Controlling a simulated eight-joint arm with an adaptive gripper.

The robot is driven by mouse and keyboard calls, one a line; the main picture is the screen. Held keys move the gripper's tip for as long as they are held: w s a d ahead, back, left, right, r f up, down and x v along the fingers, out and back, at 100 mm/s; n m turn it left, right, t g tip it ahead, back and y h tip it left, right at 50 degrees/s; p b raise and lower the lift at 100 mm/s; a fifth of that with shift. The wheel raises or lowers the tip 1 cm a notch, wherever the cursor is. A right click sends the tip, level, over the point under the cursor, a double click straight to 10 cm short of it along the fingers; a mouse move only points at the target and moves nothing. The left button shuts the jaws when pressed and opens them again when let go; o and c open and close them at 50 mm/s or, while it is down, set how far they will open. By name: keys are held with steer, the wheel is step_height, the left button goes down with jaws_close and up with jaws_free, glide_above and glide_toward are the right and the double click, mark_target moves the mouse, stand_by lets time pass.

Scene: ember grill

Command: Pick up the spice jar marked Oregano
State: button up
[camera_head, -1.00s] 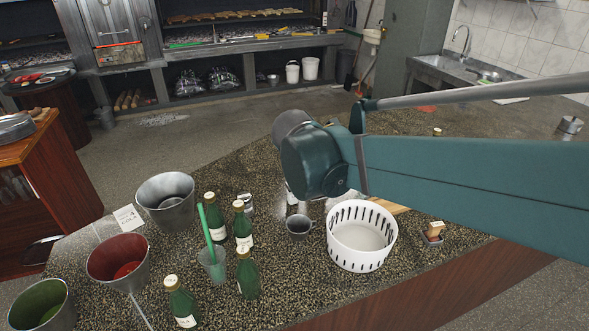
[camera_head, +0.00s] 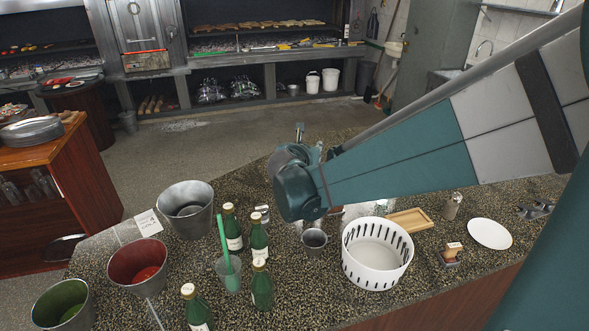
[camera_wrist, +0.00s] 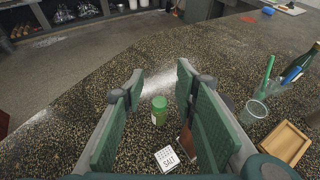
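In the wrist view, a small green-topped jar (camera_wrist: 159,110) stands on the speckled counter (camera_wrist: 75,85), between and beyond the fingers of my gripper (camera_wrist: 160,82). Its label is too small to read, so I cannot tell if it says Oregano. A white-topped container marked SALT (camera_wrist: 167,158) is nearer the camera, with a brown item (camera_wrist: 187,140) beside it, partly behind the right finger. My gripper is open, with nothing between its pads.
In the head view, a white slotted basket (camera_head: 377,275), a small metal cup (camera_head: 314,240), several green bottles and metal buckets (camera_head: 186,225) stand on the counter. The wrist view shows a clear cup (camera_wrist: 254,110) and a wooden tray (camera_wrist: 286,143) at right. Counter at left is bare.

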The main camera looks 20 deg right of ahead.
step_height(320, 180, down, 13)
steer(key=shift+r, duration=0.2)
stand_by(0.6)
steer(key=shift+x, duration=1.3)
steer(key=shift+d, duration=0.1)
steer(key=shift+b+x, duration=0.7)
steer(key=shift+x, duration=1.9)
steer(key=shift+s, duration=0.1)
steer(key=c, duration=0.6)
